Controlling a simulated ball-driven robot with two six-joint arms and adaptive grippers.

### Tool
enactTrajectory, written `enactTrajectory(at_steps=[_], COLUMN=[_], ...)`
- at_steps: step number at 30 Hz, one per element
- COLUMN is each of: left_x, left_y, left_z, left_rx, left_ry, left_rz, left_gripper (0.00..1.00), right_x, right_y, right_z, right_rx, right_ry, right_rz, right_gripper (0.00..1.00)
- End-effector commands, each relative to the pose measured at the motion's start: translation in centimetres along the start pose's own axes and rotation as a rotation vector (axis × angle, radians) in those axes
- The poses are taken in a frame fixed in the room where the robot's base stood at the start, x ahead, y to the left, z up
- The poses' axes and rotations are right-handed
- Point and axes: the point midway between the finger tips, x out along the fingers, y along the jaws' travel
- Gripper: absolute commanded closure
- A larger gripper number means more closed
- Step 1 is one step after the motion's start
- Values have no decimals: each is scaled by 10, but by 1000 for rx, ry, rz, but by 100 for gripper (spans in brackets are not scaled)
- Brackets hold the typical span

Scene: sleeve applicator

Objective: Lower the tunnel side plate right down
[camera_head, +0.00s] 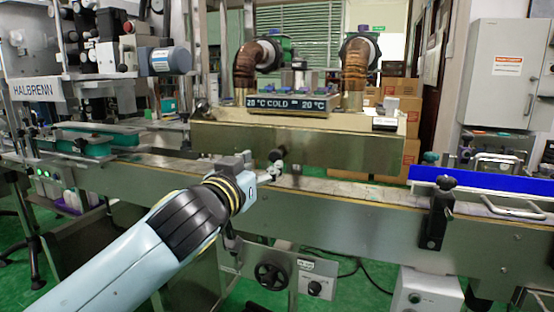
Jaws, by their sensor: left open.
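The tunnel (220,112) stands over the conveyor in the middle of the head view. My left gripper (273,172) is small in the picture, just below the knob and in front of the plate's lower part. It is open, with nothing seen in it. I cannot tell whether it touches the knob. My right gripper is out of view.
The conveyor (340,190) runs across the view, with a blue guide rail (490,188) and a black clamp (437,212) at right. A handwheel (272,274) sits below. Copper ducts (355,72) and a temperature display (290,104) top the tunnel. Machine parts crowd the left.

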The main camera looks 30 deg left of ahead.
Motion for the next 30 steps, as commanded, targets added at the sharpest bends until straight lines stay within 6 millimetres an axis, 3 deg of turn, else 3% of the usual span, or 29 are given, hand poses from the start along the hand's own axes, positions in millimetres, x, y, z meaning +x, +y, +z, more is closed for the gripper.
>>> enactTrajectory(at_steps=[3, 9, 15, 22, 30], left_x=[26, 58, 71, 72, 72], left_y=[0, 0, 0, 0, 0], left_z=[-2, 0, 1, 1, 1], left_rx=[-1, -1, -1, -1, -1], left_ry=[1, -1, -2, -2, -2], left_rz=[-1, 0, 1, 1, 1], left_gripper=[50, 50, 50, 50, 82], right_x=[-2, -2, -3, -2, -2], right_y=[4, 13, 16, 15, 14], right_z=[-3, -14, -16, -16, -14], right_rx=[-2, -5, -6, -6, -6], right_ry=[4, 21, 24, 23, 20], right_rz=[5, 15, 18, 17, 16], right_gripper=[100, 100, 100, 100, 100])
